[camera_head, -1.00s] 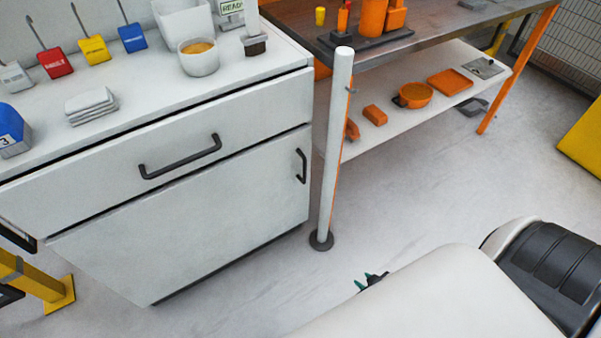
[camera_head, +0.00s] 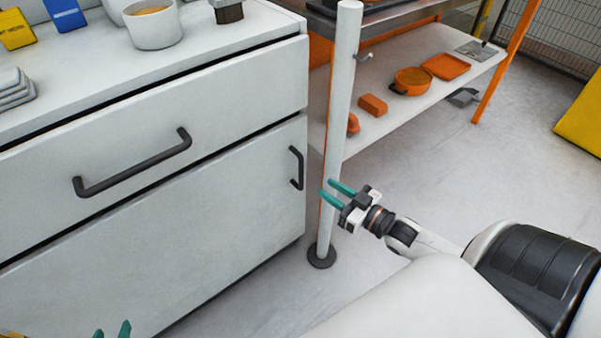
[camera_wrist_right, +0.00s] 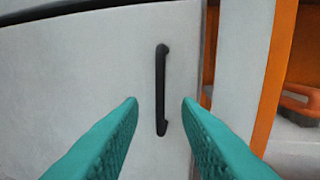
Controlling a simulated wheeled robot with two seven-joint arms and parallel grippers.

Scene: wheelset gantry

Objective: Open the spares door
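The spares door appears to be the white lower front panel (camera_head: 200,215) of the cabinet; it is shut. Its black vertical handle (camera_head: 297,168) is near the right edge. In the right wrist view the handle (camera_wrist_right: 161,75) stands ahead between the open fingers, with no contact visible. My right gripper (camera_head: 334,193), with green fingers, is open and empty, right of the handle and overlapping the white post in the head view. My left gripper (camera_head: 111,331) shows only two spread green fingertips at the bottom left edge, empty as far as seen.
A white post (camera_head: 338,120) on a dark round foot stands right of the cabinet. A drawer (camera_head: 60,150) with a horizontal handle is above the door. An orange-framed workbench shelf (camera_head: 390,115) holds orange parts. Grey floor in front is clear.

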